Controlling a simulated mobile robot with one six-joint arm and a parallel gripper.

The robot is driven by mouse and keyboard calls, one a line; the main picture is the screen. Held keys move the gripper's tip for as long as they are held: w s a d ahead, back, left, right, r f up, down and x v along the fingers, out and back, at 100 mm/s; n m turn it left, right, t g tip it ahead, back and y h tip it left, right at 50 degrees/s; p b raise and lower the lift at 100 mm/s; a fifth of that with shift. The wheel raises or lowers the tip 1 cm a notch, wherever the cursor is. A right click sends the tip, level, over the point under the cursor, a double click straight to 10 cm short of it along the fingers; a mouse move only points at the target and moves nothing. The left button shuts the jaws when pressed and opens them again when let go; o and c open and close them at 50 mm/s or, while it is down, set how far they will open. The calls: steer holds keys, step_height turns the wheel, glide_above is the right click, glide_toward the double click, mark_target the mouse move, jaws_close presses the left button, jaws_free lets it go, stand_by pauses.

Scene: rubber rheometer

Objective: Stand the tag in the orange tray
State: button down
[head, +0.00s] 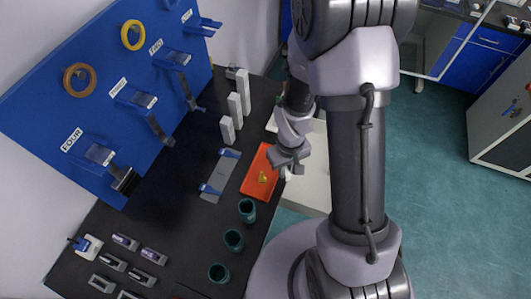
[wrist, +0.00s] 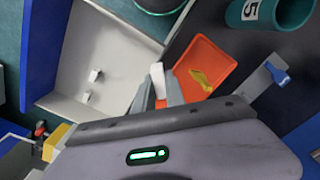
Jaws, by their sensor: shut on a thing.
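The orange tray (head: 255,184) lies flat on the dark bench near its right edge. It also shows in the wrist view (wrist: 221,57), with a small yellow piece (wrist: 203,80) in it. My gripper (head: 287,168) is at the tray's right edge in the head view. In the wrist view my gripper (wrist: 160,92) is shut on a small white piece, which seems to be the tag (wrist: 157,73). The tag points out past the fingertips, just beside the tray's edge. Its lower part is hidden between the fingers.
A pale bin (wrist: 70,62) with small white pieces stands beside the bench. Several teal cups (head: 234,240) stand near the tray. A grey plate with blue clips (head: 219,175) lies left of it. White blocks (head: 235,105) stand behind. A blue board (head: 105,100) rises at left.

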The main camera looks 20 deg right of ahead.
steer(key=w, duration=0.3)
steer(key=w+a, duration=0.1)
steer(key=w, duration=0.2)
steer(key=w+f, duration=0.1)
steer(key=w, duration=0.3)
steer(key=shift+a, duration=0.15)
steer(key=shift+w+f+b, duration=0.25)
steer(key=shift+b, duration=0.05)
steer(key=shift+f+b, duration=0.6)
steer(key=shift+f, duration=1.1)
steer(key=c, duration=1.7)
jaws_free()
